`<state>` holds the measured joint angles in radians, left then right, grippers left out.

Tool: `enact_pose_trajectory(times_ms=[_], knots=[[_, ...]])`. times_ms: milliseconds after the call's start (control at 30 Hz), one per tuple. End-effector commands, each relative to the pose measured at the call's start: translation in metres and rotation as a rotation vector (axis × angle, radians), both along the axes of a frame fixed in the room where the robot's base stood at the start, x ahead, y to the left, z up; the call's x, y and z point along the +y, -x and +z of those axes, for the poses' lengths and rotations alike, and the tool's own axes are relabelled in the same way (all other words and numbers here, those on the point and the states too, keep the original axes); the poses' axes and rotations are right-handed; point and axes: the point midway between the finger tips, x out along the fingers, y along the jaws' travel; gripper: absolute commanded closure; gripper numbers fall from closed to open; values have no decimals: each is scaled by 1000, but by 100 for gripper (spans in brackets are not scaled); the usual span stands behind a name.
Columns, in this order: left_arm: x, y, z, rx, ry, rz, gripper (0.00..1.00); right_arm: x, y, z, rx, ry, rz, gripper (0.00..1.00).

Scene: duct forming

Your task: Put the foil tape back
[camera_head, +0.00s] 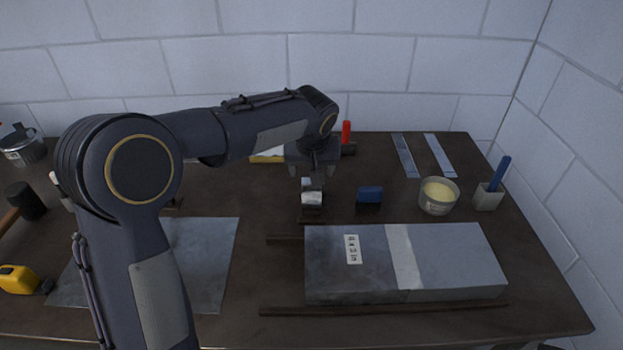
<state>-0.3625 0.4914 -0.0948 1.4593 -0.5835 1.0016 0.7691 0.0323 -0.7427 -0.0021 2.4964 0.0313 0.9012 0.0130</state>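My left gripper (312,177) points down over the middle of the table, behind the duct. A small silver piece that looks like the foil tape (312,198) is directly below or between its fingertips, above a small dark base (311,215). The fingers are small and dark here, so I cannot tell whether they are closed on the tape or apart from it. The grey rectangular duct (450,255) lies in front, with a pale band (403,256) across its top and a white label (353,249). My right gripper is not in view.
Two metal strips (405,155) lie behind. Dark bars (385,309) lie by the duct. A metal sheet (205,255) and yellow tape measure (18,278) are left.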

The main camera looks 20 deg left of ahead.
Motion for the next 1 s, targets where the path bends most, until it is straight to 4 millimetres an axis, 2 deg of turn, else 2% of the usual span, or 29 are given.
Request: enact_pose_trajectory(times_ms=[33,200,467,567,667,767,800,900,1000], knots=[[-1,4,11,-5,2,0,35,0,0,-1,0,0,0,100],[-4,13,33,-1,1,0,35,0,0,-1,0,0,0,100],[-4,18,44,1,1,0,35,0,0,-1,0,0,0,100],[6,30,46,7,20,-4,35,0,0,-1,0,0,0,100],[28,62,50,17,71,-24,35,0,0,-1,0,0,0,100],[52,116,50,22,147,-62,35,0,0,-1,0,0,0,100],[60,140,49,18,178,-79,35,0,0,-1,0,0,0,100],[69,200,40,-5,251,-120,35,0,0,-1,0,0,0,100],[67,252,25,-42,307,-153,35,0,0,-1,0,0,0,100]])
